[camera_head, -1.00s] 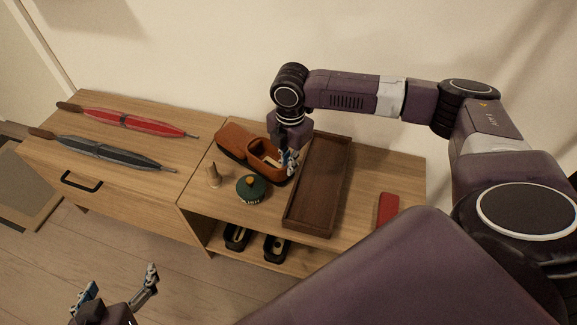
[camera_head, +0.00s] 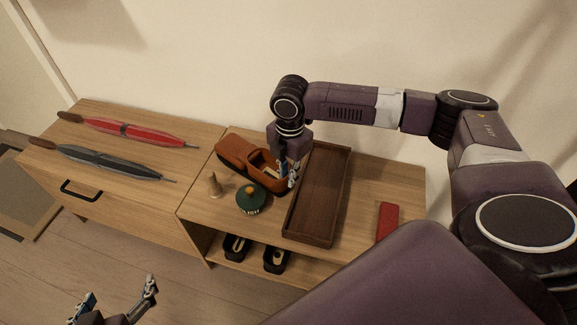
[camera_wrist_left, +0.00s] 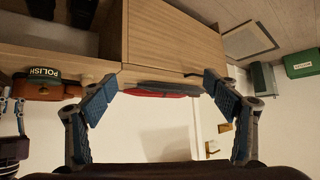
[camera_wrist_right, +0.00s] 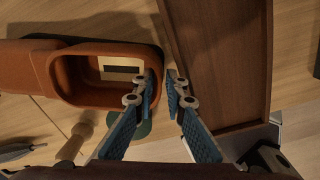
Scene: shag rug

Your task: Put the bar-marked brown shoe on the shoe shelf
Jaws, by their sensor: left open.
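The brown shoe (camera_head: 236,152) lies on the bench top, toe to the left. In the right wrist view its opening (camera_wrist_right: 62,80) shows a cream insole with a dark bar mark (camera_wrist_right: 123,68). My right gripper (camera_head: 291,178) is at the shoe's heel end. In its wrist view the fingertips (camera_wrist_right: 161,78) are close together, one on each side of the heel wall; whether they press on it is unclear. My left gripper (camera_head: 118,290) is open and empty, low in front of the drawer unit. The shoe shelf (camera_head: 314,265) is the lower board under the bench and holds black shoes (camera_head: 236,247).
A dark wooden tray (camera_head: 318,195) stands right beside the heel. A green polish tin (camera_head: 251,198) and a wooden peg (camera_head: 214,186) stand in front of the shoe. A red case (camera_head: 387,219) lies at right. Two umbrellas (camera_head: 120,130) lie at left.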

